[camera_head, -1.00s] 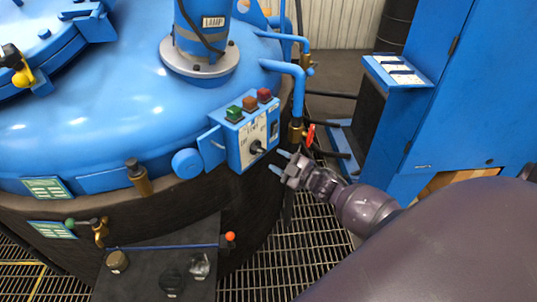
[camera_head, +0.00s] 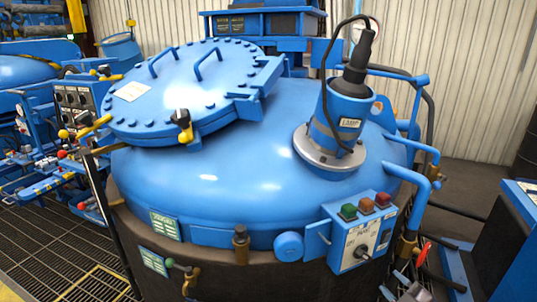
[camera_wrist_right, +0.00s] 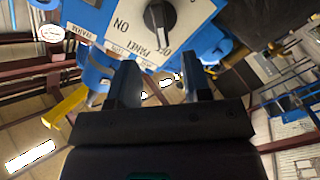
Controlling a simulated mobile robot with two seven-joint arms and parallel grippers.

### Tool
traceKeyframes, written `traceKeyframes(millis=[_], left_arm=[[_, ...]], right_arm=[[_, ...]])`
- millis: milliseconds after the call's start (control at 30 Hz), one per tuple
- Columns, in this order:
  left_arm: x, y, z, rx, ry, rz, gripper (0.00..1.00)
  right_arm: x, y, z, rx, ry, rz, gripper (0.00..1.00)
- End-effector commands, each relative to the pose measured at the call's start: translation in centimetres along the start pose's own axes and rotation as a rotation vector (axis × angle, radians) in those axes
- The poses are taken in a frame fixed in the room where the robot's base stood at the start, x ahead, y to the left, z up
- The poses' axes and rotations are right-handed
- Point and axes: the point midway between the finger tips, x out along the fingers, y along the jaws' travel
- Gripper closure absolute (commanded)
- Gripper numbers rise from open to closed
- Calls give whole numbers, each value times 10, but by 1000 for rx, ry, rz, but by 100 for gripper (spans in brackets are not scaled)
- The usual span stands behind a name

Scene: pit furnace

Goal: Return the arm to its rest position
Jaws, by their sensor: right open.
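My right gripper (camera_head: 393,285) shows at the bottom edge of the head view, below and right of a small control box (camera_head: 353,240) on the blue furnace's side. In the right wrist view my gripper (camera_wrist_right: 160,75) is open, its two dark fingers apart with nothing between them. Ahead of them is the white panel face with a black rotary knob (camera_wrist_right: 160,20), which also shows in the head view (camera_head: 361,251). The fingers look apart from the knob. Most of my right arm is out of the head view, and my left gripper is not in view.
The blue furnace dome (camera_head: 240,185) with a bolted lid (camera_head: 190,85) fills the middle. Blue pipes (camera_head: 415,170) and a red-handled valve (camera_head: 424,253) stand close to the control box. A blue cabinet (camera_head: 520,210) is at the right. Grating floor (camera_head: 60,245) lies at left.

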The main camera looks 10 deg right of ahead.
Motion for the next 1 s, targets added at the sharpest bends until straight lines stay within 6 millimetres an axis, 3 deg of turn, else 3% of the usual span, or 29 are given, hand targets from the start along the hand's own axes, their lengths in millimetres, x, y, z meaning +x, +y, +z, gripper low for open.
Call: traceKeyframes(millis=[133, 233, 367, 700, 833, 1000], left_arm=[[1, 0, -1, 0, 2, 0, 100], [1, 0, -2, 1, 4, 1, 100], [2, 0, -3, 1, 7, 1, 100], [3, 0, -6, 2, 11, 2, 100], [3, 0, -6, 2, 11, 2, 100], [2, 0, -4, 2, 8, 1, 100]], right_arm=[[2, 2, 6, 27, -75, 4, 55], [6, -1, -2, 82, -131, 14, 55], [-6, -28, -12, 202, -228, 11, 55], [-99, -140, -54, 621, -513, -26, 55], [-131, -166, -65, 713, -565, -16, 55], [-157, -184, -62, 752, -618, -13, 55]])
